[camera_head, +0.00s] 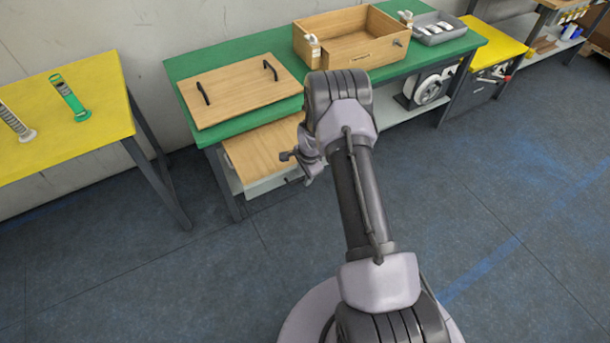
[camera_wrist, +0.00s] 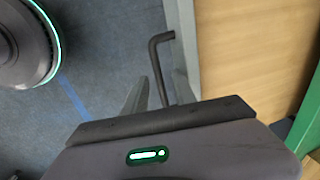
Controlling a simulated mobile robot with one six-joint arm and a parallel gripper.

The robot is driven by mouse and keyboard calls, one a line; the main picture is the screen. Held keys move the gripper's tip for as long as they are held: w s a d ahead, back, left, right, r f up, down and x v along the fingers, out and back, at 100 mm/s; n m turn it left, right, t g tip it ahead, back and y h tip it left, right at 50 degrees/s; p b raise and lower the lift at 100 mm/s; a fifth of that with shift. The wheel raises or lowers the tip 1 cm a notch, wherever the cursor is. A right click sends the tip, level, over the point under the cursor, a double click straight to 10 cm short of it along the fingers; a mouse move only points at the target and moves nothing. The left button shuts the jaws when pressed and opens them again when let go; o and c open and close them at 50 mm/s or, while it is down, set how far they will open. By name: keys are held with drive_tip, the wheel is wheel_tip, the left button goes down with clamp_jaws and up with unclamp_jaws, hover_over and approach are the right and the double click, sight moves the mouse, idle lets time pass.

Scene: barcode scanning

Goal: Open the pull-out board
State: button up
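The pull-out board (camera_head: 262,150) is a light wood panel with a pale front, below the left part of the green table. Its wood surface shows beyond the table's front edge. In the wrist view the board (camera_wrist: 240,60) fills the right side, and its dark bent handle (camera_wrist: 158,62) stands out from the pale front edge. My gripper (camera_wrist: 161,78) is open, with one pale finger on each side of the handle and gaps visible. In the head view my wrist hides part of the board's right side, and the fingers are hard to make out.
On the green table (camera_head: 205,62) lie a wooden panel (camera_head: 240,90) with two black handles, an open wooden box (camera_head: 350,52) and a grey tray (camera_head: 437,28). A yellow table (camera_head: 90,125) stands at left. The floor around my base is clear.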

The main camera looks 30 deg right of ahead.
drive_tip(key=s+r+p, duration=0.3)
drive_tip(key=r+p, duration=0.3)
drive_tip(key=r, duration=1.1)
drive_tip(key=shift+s, duration=0.15)
